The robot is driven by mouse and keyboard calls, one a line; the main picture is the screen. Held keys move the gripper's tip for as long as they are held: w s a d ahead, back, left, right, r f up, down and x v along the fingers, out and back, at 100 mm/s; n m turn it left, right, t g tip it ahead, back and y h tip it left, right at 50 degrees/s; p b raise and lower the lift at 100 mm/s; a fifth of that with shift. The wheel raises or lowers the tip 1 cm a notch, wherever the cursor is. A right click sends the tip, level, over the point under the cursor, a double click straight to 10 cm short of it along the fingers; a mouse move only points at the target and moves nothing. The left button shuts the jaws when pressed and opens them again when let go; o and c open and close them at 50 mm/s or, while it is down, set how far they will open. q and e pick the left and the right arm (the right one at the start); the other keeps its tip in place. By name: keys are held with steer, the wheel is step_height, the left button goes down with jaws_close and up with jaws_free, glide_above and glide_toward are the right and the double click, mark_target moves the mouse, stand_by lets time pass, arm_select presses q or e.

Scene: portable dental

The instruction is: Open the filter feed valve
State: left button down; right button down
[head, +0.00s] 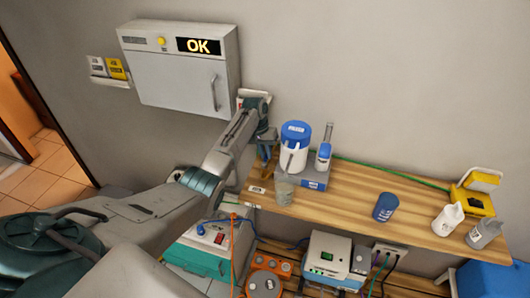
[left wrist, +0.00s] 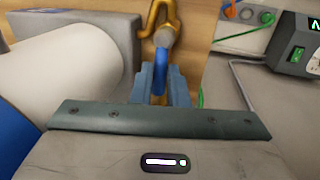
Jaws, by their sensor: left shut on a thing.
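In the left wrist view my left gripper (left wrist: 161,85) is shut on a blue valve handle (left wrist: 161,62). A brass-coloured fitting (left wrist: 156,17) shows just behind the handle. The large white filter housing (left wrist: 85,72) is close on the left of that view. In the head view the housing (head: 293,158) stands upright on the wooden bench and has a blue lid. My left gripper (head: 266,145) is just left of it there, and the valve handle cannot be made out. My right gripper is not in view.
A clear beaker (head: 284,190) stands at the bench's (head: 345,205) front edge, near my left arm. A blue cup (head: 386,207) and white bottle (head: 447,219) stand further right. A wall cabinet (head: 180,75) reading OK hangs above my arm. Equipment, including a white-and-green unit (head: 328,257), stands below.

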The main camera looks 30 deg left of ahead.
arm_select(q)
steer(key=c, duration=1.5)
jaws_free()
steer(key=shift+o, duration=0.5)
steer(key=shift+r, duration=0.1)
steer(key=shift+a+r, duration=0.1)
steer(key=shift+r, duration=0.2)
step_height(320, 180, up, 10)
steer(key=a+b, duration=0.1)
steer(key=b, duration=0.2)
steer(key=shift+s+a+b, duration=0.25)
steer(key=shift+a+b, duration=0.15)
steer(key=shift+f, duration=0.1)
